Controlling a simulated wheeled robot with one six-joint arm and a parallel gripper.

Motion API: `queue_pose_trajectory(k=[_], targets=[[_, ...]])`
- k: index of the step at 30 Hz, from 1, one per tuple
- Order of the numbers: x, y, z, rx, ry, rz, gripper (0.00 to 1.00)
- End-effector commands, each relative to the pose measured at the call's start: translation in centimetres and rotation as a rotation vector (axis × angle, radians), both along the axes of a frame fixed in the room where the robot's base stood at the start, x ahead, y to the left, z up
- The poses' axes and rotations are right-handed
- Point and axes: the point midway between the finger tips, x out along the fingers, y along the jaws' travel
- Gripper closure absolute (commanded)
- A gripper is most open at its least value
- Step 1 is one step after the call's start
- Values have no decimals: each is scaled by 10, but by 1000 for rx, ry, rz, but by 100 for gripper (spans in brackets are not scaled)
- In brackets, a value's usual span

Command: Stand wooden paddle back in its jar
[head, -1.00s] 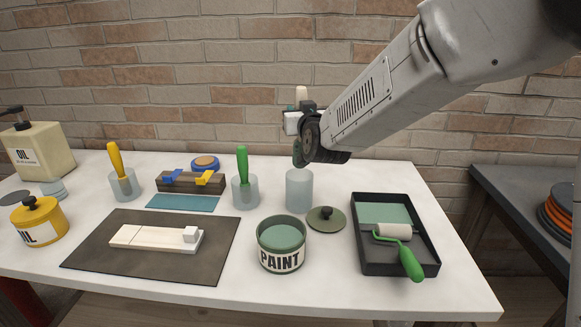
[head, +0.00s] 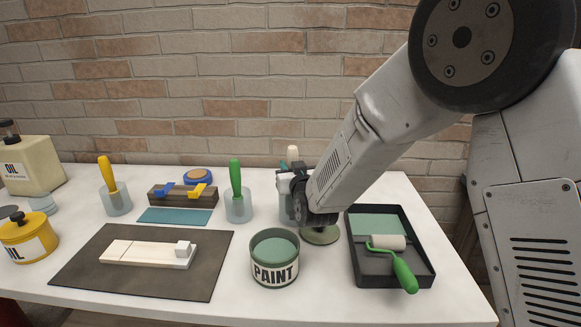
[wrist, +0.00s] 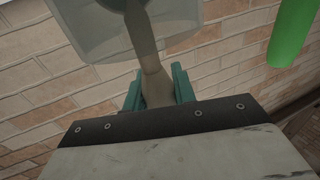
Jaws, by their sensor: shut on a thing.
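My gripper (wrist: 157,88) is shut on the wooden paddle (wrist: 148,55), its teal fingers on either side of the tan handle. In the head view the paddle's pale top end (head: 292,152) sticks up above my gripper, roughly upright. The empty-looking translucent jar (head: 285,209) stands behind my wrist, mostly hidden by it. In the wrist view the lower paddle overlaps the jar (wrist: 85,35). The paddle's lower end runs within the jar's outline; I cannot tell whether it touches the bottom.
An open paint can (head: 274,275) stands in front, with its lid (head: 321,236) beside the jar. A black roller tray (head: 357,275) lies right. Jars with a green-handled tool (head: 235,178) and a yellow-handled tool (head: 107,173) stand left. A dark mat (head: 85,266) lies front left.

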Motion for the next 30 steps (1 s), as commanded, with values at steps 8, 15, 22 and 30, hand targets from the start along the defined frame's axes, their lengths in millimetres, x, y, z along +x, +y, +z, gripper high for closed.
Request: queue_pose_trajectory(k=[8,15,22,30], targets=[[0,0,-2,0,0,0,52],[0,0,-2,0,0,0,52],[-19,-5,1,0,1,1,52],[-76,-22,1,0,1,1,52]])
